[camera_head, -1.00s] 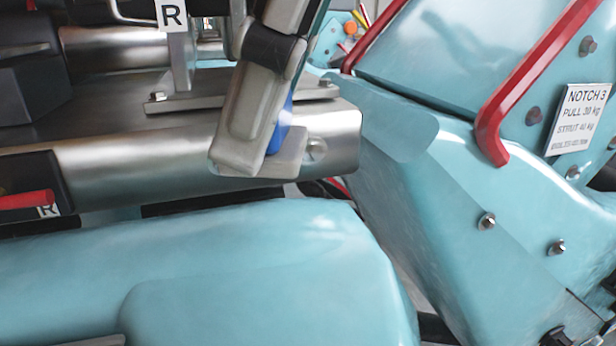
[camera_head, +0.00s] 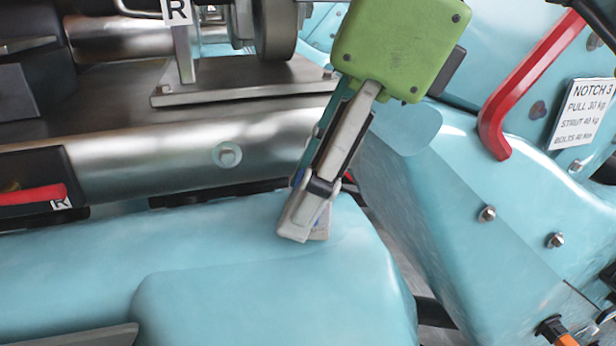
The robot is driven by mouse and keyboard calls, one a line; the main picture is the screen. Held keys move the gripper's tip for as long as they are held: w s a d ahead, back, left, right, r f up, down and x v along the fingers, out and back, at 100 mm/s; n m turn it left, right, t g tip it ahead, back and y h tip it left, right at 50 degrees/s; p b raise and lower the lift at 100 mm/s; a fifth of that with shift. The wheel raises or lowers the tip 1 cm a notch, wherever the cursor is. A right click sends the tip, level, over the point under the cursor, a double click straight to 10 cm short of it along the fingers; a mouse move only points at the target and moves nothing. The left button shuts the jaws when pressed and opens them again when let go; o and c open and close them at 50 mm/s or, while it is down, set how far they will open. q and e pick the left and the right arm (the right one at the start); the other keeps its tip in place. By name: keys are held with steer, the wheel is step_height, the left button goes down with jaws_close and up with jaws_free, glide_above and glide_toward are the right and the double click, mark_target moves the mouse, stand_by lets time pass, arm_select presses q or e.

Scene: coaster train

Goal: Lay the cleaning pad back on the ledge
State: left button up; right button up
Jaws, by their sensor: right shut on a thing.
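My right gripper (camera_head: 306,228) reaches down from the top, its green housing above and its grey fingers pointing down and left. The fingers are shut, with the tips over the far right part of the turquoise cover (camera_head: 250,255). The cleaning pad is almost wholly hidden between the fingertips; only a trace of pale grey and blue shows there. I cannot tell whether it touches the turquoise surface. Which surface is the ledge is not clear from this view. My left gripper is not in view.
A steel beam (camera_head: 130,160) with a bolt runs behind the cover, with a bolted plate (camera_head: 240,82) on top. A red lever (camera_head: 32,195) is at left. A red handrail (camera_head: 525,85) and a notice plate (camera_head: 585,112) are on the turquoise body at right.

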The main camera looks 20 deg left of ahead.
steer(key=shift+f, duration=0.15)
steer(key=o, duration=1)
steer(key=shift+r, duration=0.25)
steer(key=shift+v, duration=6)
